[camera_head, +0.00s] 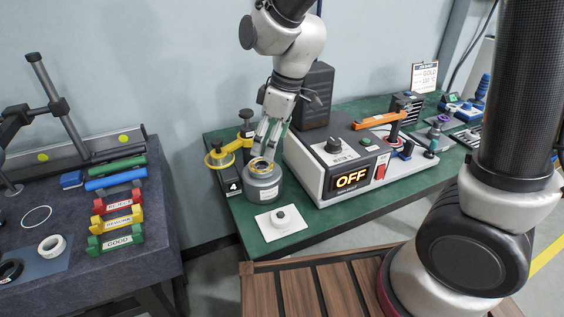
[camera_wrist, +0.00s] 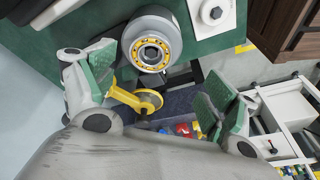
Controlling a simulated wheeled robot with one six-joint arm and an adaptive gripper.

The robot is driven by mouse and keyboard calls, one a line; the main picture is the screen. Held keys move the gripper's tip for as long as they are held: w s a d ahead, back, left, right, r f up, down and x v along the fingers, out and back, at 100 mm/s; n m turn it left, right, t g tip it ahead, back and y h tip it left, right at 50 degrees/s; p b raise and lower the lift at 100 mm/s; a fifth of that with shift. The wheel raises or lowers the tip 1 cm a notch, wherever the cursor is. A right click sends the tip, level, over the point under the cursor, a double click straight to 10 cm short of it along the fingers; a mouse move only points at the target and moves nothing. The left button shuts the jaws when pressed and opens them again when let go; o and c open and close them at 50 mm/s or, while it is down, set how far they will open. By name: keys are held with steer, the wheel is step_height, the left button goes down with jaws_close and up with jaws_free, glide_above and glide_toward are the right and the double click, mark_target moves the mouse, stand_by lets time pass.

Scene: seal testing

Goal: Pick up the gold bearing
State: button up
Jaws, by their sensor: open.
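The gold bearing (camera_head: 262,165) is a ring that sits on top of a round grey pot (camera_head: 263,189) on the green table. In the wrist view the bearing (camera_wrist: 151,42) shows as a gold ring with small balls around a dark centre, set in the pot's top (camera_wrist: 170,25). My gripper (camera_head: 265,143) points down just above the bearing in the head view. In the wrist view my gripper (camera_wrist: 158,92) has its two green-padded fingers wide apart and nothing between them in its grasp. The head view does not show clearly whether the fingertips touch the pot.
A yellow clamp-like fixture (camera_head: 237,144) stands close on the left of the pot. A grey box reading OFF (camera_head: 322,182) stands close on the right. A white plate with a dark knob (camera_head: 281,222) lies in front. A dark side table (camera_head: 60,292) holds coloured blocks.

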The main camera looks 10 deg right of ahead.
mark_target(262, 167)
steer(key=shift+w+a+n, duration=0.25)
steer(key=shift+w+n, duration=0.1)
steer(key=shift+n, duration=0.15)
steer(key=shift+f, duration=0.3)
steer(key=x, duration=0.7)
steer(key=shift+w+d, duration=0.2)
steer(key=shift+w, duration=0.2)
steer(key=c, duration=1.4)
step_height(262, 167, up, 10)
